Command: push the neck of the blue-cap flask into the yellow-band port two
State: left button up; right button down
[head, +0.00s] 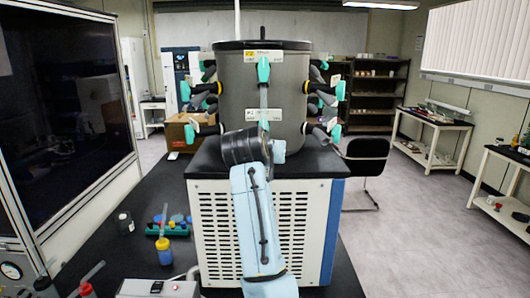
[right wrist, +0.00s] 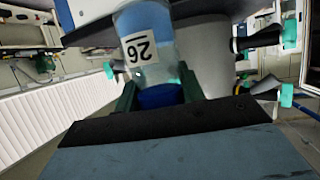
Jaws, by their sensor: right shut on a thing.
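In the right wrist view, a clear flask (right wrist: 165,48) with a blue cap (right wrist: 160,96) and a white number label sits between the green fingers of my right gripper (right wrist: 158,90). The gripper is shut on it at the cap end. In the head view the dark wrist of my right arm is in front of the dryer's grey drum (head: 284,92), and hides the fingers and most of the flask. Ports with teal valves ring the drum. Yellow bands show on a left port (head: 218,88) and a right port (head: 305,87). Which is port two is unclear. My left gripper is out of view.
The drum stands on a white vented cabinet (head: 310,215). On the black bench at left are a blue tube rack (head: 168,230), a yellow-and-blue bottle (head: 164,250) and a dark jar (head: 124,222). A dark glass-fronted cabinet (head: 70,90) bounds the left.

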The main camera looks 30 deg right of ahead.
jog(key=shift+w+d+r, duration=0.4)
jog(key=shift+w+r, duration=0.2)
jog(key=shift+r, duration=0.25)
dwell(0.8)
jog(key=c, duration=0.8)
grip_release()
jog(key=shift+f, duration=0.1)
jog(key=shift+s+a, duration=0.25)
jog(key=shift+a, duration=0.05)
jog(key=b+v, duration=0.3)
jog(key=v, duration=0.9)
jog(key=shift+s+r, duration=0.2)
jog(key=shift+r, duration=0.05)
jog(key=shift+a, duration=0.25)
